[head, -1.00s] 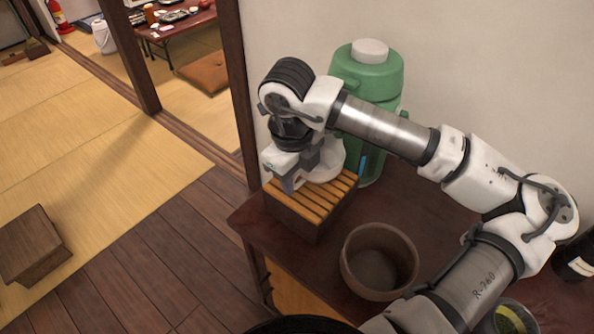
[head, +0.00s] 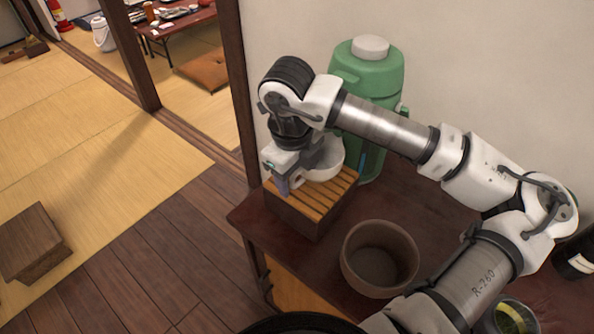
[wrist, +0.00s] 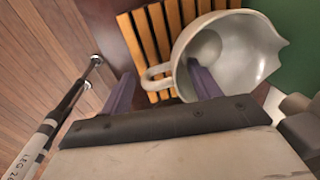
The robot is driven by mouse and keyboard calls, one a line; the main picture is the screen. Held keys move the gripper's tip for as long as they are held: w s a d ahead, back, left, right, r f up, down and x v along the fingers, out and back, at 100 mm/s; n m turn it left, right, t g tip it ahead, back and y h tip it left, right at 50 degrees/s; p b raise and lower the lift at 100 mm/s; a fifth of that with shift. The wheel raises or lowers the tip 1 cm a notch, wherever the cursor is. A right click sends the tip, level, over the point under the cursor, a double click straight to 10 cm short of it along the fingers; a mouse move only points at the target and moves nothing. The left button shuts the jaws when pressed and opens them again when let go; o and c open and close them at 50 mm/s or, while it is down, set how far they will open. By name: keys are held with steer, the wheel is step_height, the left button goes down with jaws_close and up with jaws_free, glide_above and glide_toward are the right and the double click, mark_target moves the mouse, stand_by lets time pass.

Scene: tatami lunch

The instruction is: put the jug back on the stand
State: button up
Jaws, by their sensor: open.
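The jug (head: 328,158) is a pale grey-white bowl with a spout and a loop handle. It is at the slatted wooden stand (head: 314,203), over its back part, and looks set on the slats, though its underside is hidden. In the wrist view the jug (wrist: 250,50) has its mouth towards the camera, its spout to the right and its handle to the left, above the stand's slats (wrist: 139,48). My gripper (head: 284,180) is open just in front of the jug. In the wrist view my gripper (wrist: 162,90) has its fingers apart, one on either side of the handle.
A green flask (head: 368,85) stands right behind the stand against the wall. A brown pot (head: 350,270) sits in front on the dark red table (head: 420,215). A green-filled cup (head: 513,318) and a dark bottle (head: 577,255) are at the right.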

step_height(320, 180, up, 12)
steer(key=s, duration=0.1)
steer(key=shift+s+a+b, duration=0.15)
steer(key=shift+a+b, duration=0.15)
steer(key=shift+a, duration=0.05)
stand_by(0.4)
